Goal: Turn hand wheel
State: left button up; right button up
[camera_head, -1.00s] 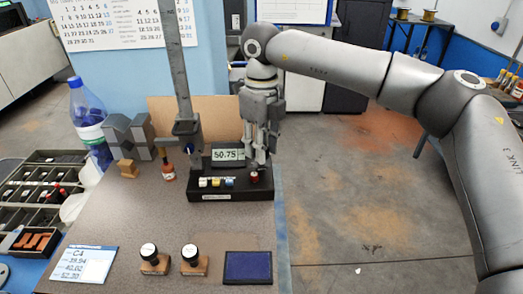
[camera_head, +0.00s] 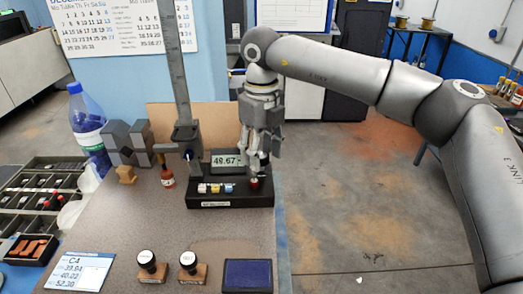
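The height gauge has a black base (camera_head: 222,201) and a tall grey column (camera_head: 176,65). Its display (camera_head: 226,161) seems to read 49.67. A small dark red knob (camera_head: 254,184), probably the hand wheel, is at the right end of the base. My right gripper (camera_head: 256,174) points down at this knob, its fingertips at or just above it. The fingers overlap and hide the contact, so I cannot tell whether they grip it. My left gripper is not in view.
A card marked C4 (camera_head: 80,271), two stamps (camera_head: 152,267) (camera_head: 192,268) and a blue pad (camera_head: 247,275) lie in front on the bench (camera_head: 120,220). A blue-capped bottle (camera_head: 90,130) and a sorting tray (camera_head: 30,200) are at left. Grey blocks (camera_head: 128,143) stand beside the gauge.

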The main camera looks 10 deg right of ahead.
jog(key=shift+r, duration=0.15)
notch_tip(320, 180, up, 12)
dwell(0.6)
